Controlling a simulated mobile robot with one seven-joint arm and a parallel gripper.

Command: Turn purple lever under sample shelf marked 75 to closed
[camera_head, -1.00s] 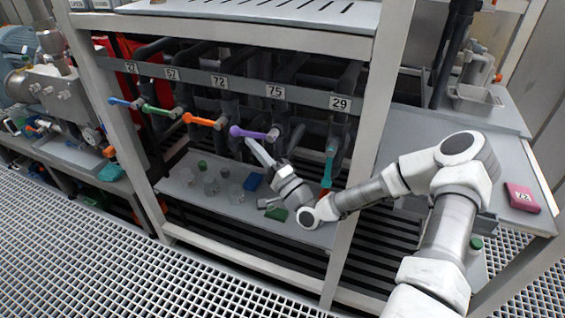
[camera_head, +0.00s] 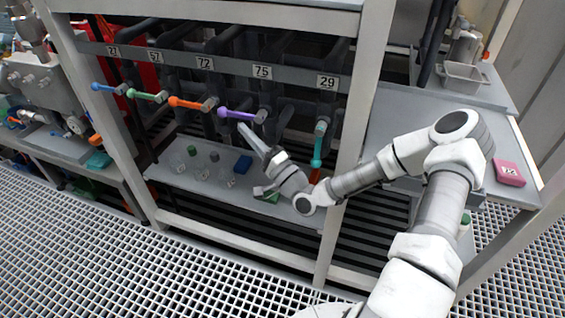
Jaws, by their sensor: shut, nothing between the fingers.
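The purple lever (camera_head: 236,114) sits below the label 75 (camera_head: 262,72) on the grey rail. It lies roughly sideways, reaching left from its pivot on the dark valve pipe at its right end. My gripper (camera_head: 243,128) is shut and empty. Its narrow tip points up and left, just below the purple lever near its middle; I cannot tell whether it touches the lever. The sample shelf (camera_head: 170,178) lies below, behind and left of my wrist, which hides part of it.
Blue (camera_head: 108,88), green (camera_head: 146,96) and orange (camera_head: 190,103) levers lie sideways to the left. A teal lever (camera_head: 318,146) hangs down at right, close to my forearm. A white frame post (camera_head: 352,130) stands right of it. Small bottles and a blue block (camera_head: 243,164) are on the shelf.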

